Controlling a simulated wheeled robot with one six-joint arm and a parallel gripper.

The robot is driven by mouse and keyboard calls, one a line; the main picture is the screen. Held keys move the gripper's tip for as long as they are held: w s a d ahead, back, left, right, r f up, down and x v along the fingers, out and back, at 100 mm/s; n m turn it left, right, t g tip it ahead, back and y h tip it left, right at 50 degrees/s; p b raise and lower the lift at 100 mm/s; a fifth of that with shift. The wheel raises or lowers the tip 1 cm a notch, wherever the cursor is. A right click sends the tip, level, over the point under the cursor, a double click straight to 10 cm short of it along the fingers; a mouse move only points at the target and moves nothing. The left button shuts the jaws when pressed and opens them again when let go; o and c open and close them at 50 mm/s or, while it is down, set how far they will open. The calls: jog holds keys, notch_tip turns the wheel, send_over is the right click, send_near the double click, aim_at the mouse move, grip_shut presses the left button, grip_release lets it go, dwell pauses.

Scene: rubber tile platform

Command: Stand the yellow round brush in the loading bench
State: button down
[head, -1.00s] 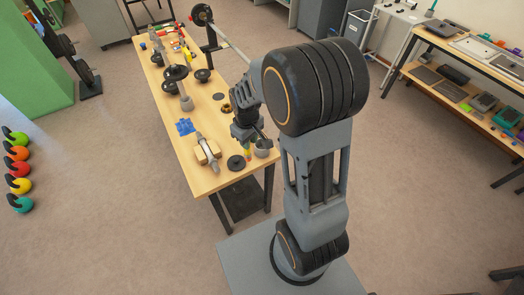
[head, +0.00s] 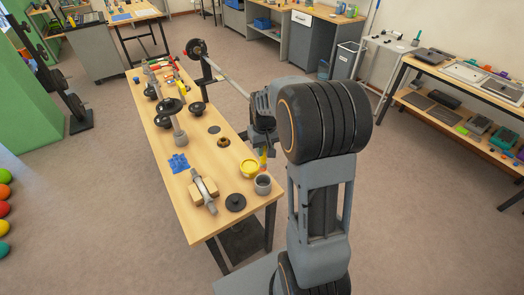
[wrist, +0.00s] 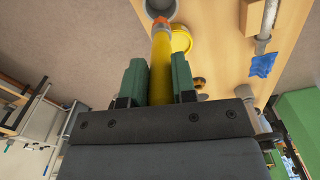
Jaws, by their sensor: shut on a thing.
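The yellow round brush is in my gripper. In the wrist view its yellow shaft (wrist: 161,68) runs between the two green fingers (wrist: 157,85), with an orange tip at the far end. In the head view a small yellow part of it (head: 263,159) shows below my gripper (head: 263,147), at the right edge of the wooden loading bench (head: 205,153). A grey open cup (head: 263,185) stands at the bench's near right corner. In the wrist view the brush's tip overlaps this cup (wrist: 162,9) in the picture; I cannot tell their gap.
A yellow round dish (head: 249,168) sits just behind the cup. A black disc (head: 235,202), a bar on wooden blocks (head: 203,193) and blue pieces (head: 179,164) lie nearby. Weights and rods crowd the far bench. A long bar (head: 228,79) juts past its right edge.

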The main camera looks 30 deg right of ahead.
aim_at(264, 164)
jog(key=shift+f, duration=0.15)
jog(key=shift+f+b, duration=2.2)
jog(key=shift+f, duration=0.6)
jog(key=shift+f+b, duration=2.6)
jog(key=shift+f, duration=0.95)
jog(key=c, duration=0.8)
grip_release()
jog(key=shift+c, duration=0.2)
notch_tip(264, 164, up, 14)
jog(key=shift+f, duration=0.1)
